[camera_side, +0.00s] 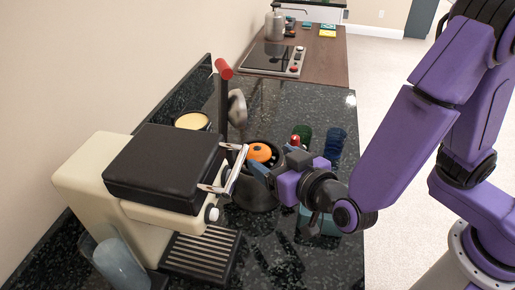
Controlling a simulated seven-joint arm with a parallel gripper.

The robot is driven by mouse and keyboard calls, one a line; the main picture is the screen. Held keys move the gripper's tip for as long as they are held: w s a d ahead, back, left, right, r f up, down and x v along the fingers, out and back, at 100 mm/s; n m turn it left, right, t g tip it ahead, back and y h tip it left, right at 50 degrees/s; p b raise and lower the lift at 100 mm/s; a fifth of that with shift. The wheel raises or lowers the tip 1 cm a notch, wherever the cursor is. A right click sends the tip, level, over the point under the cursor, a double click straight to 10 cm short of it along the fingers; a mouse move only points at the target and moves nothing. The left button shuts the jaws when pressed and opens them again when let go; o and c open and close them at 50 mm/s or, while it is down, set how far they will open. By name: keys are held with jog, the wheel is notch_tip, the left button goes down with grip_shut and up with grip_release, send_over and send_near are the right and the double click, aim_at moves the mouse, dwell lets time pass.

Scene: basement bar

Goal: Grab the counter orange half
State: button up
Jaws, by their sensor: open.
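A round orange thing (259,153), which looks like the orange half, shows at the mouth of a dark round pot or bowl (262,201) on the counter. I cannot tell whether it rests inside or behind the rim. My gripper (255,168) comes in from the right with its blue fingers open, close beside the orange thing at its lower side. Whether the fingers touch it or stand around it is unclear. Part of the bowl is hidden by my gripper.
A cream and black machine (165,170) with metal handles stands close on the left. A red-topped upright post (223,100) rises behind it.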

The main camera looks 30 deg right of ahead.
aim_at(263, 153)
jog(key=x, duration=0.5)
jog(key=shift+d+f, duration=0.1)
jog(key=shift+s, duration=0.1)
jog(key=c, duration=0.8)
jog(key=shift+c, duration=0.2)
